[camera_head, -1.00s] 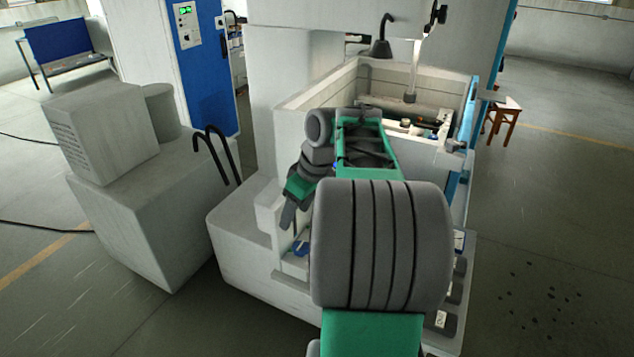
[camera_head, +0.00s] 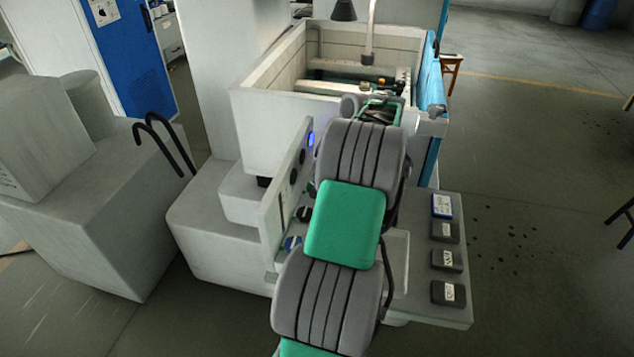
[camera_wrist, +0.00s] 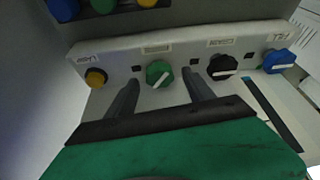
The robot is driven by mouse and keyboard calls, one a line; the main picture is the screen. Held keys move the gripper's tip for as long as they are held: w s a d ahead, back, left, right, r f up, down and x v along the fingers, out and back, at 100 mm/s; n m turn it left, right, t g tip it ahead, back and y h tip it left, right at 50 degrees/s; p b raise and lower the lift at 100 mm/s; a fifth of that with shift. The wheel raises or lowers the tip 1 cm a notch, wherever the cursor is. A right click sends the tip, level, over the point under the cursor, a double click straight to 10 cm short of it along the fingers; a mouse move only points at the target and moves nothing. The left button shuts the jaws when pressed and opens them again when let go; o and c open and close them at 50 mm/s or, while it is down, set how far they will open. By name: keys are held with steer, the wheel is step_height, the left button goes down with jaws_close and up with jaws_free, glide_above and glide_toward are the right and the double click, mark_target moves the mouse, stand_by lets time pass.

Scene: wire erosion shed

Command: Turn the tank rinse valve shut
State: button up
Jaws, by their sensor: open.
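In the wrist view a light panel carries a row of knobs: an orange-yellow one (camera_wrist: 95,77), a green one (camera_wrist: 159,73) with a pale pointer bar, a black one (camera_wrist: 222,67) and a blue one (camera_wrist: 278,62). The pointer bar is slanted. In the head view my arm hides the gripper; the upright control panel (camera_head: 272,215) shows left of the arm.
The open machine tank (camera_head: 270,122) stands behind my arm. A grey cabinet (camera_head: 85,220) with black hooked pipes (camera_head: 165,142) is at left. Several small dark boxes (camera_head: 447,260) lie on the ledge at right. More knobs (camera_wrist: 103,5) show above the row.

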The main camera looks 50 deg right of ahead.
steer(key=shift+f, duration=0.25)
steer(key=shift+c, duration=0.2)
jaws_close()
stand_by(0.3)
